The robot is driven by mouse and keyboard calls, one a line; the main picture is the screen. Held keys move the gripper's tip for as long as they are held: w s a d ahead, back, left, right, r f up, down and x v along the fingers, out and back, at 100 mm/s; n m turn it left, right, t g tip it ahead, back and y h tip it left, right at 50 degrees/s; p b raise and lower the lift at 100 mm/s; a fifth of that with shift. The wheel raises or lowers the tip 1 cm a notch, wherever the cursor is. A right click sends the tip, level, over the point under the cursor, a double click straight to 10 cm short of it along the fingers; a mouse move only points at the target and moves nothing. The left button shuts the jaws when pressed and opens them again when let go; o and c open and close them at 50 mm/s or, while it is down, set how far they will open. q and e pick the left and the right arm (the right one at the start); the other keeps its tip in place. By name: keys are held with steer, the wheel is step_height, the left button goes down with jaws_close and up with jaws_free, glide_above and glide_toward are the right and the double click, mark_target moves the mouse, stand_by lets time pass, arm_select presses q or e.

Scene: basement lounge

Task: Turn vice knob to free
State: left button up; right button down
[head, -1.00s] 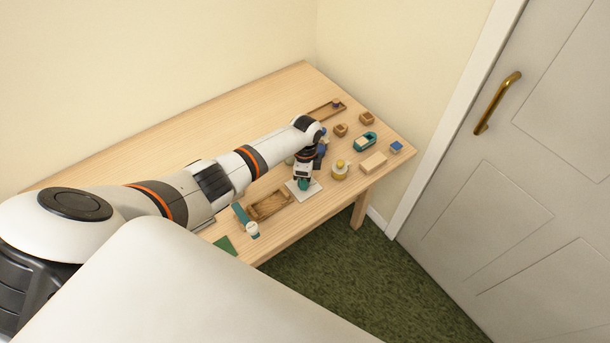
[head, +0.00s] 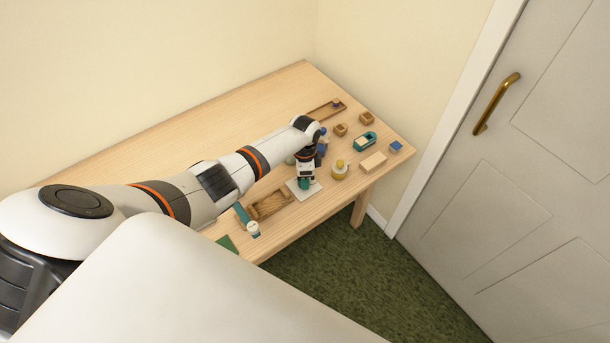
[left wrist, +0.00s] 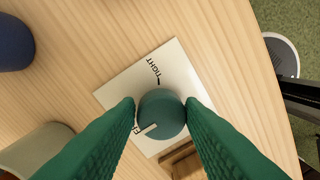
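The vice knob (left wrist: 162,118) is round and teal, on a white plate (left wrist: 125,88) lying on the table. The plate (head: 313,190) also shows in the head view. The word TIGHT is readable on it; a second word by the knob is mostly hidden, with only its first letters showing. The knob's pale pointer line points down-left at that second word. My left gripper (left wrist: 162,104) has its green fingers on both sides of the knob, seemingly touching it. In the head view the left gripper (head: 304,182) is over the plate. My right gripper is not in view.
On the wooden table (head: 180,140), a wooden tray (head: 270,205) and a teal strap-like item (head: 241,213) lie left of the plate. The table's back left is clear.

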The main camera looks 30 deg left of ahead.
arm_select(q)
steer(key=o, duration=0.4)
steer(key=shift+a, duration=0.1)
steer(key=shift+c, duration=0.2)
step_height(320, 180, up, 12)
steer(key=shift+w+a+b, duration=0.2)
steer(key=shift+w+b, duration=0.05)
steer(key=shift+b, duration=0.05)
